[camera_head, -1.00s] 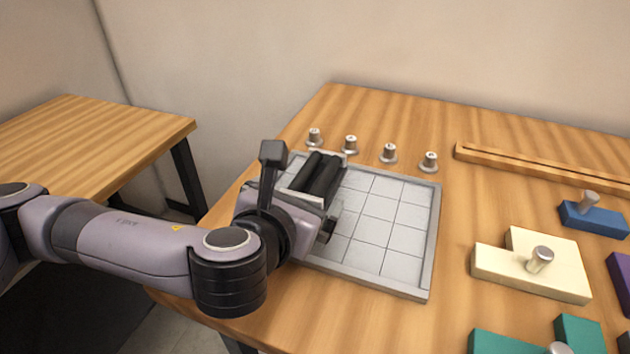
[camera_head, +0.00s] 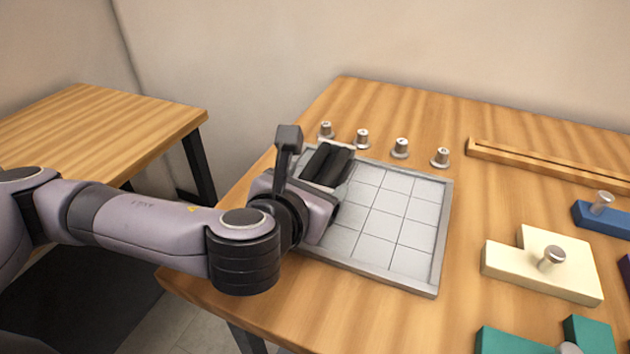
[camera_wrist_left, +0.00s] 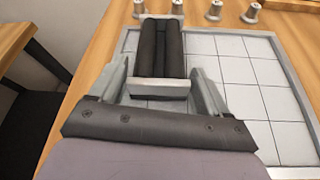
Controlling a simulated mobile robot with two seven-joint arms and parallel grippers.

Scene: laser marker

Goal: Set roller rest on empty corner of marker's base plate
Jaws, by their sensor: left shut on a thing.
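The roller rest (camera_head: 327,165) has two black rollers side by side between pale grey end plates. It is at the back left corner of the grey gridded base plate (camera_head: 402,229), which lies on the wooden table. In the left wrist view the roller rest (camera_wrist_left: 161,50) lies ahead of my left gripper (camera_wrist_left: 160,88), whose fingers stand at either side of its near end plate. My left gripper (camera_head: 318,186) is shut on the roller rest. Whether the rest touches the plate, I cannot tell. My right gripper is not in view.
Several metal knobs (camera_head: 400,148) stand in a row behind the plate. A slotted wooden bar (camera_head: 545,165) lies at the back right. Cream (camera_head: 545,265), blue (camera_head: 600,217) and teal (camera_head: 515,342) blocks lie to the right. The plate's remaining squares are clear.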

